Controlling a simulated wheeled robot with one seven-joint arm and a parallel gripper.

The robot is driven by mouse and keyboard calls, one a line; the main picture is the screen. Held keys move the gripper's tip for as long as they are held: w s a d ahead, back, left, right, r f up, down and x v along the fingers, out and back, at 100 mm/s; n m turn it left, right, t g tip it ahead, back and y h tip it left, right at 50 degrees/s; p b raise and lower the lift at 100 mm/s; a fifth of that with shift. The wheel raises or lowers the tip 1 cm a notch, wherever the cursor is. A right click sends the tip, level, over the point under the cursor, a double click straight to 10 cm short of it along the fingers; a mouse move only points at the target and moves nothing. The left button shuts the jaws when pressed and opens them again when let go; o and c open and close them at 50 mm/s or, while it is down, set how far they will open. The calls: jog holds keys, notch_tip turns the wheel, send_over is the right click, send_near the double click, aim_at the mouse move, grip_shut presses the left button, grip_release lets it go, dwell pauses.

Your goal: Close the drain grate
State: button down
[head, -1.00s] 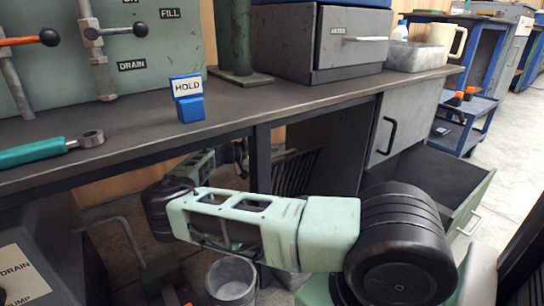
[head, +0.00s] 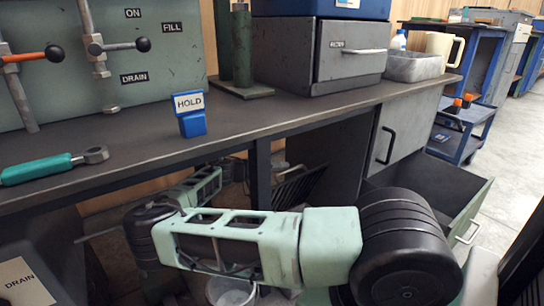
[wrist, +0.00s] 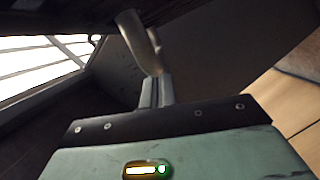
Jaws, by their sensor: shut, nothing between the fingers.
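The drain grate (head: 298,187) is a dark slatted panel under the bench, standing tilted up, beside the open cabinet space. Its lower edge is hidden behind my arm. My gripper lies beneath the bench, to the left of the grate in the head view, mostly hidden by the bench leg and my forearm. In the wrist view my gripper (wrist: 154,88) is shut, with its fingers close together and nothing between them. A bent grey piece (wrist: 140,40) shows just past the fingers. I cannot tell whether it touches them.
The bench top (head: 270,119) overhangs my arm, and a bench leg (head: 261,175) stands near the gripper. A bucket (head: 230,292) is on the floor below my forearm. An open drawer (head: 470,205) is at the right. A bright panel crossed by thin lines (wrist: 40,60) shows in the wrist view.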

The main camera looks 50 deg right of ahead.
aim_at(296, 186)
jog(key=s+f+m, duration=0.1)
jog(key=s, duration=0.1)
jog(key=s+a+f+m+t+p, duration=0.1)
jog(key=s, duration=0.2)
jog(key=s+a+f+m, duration=0.1)
jog(key=s, duration=0.2)
jog(key=shift+s, duration=0.15)
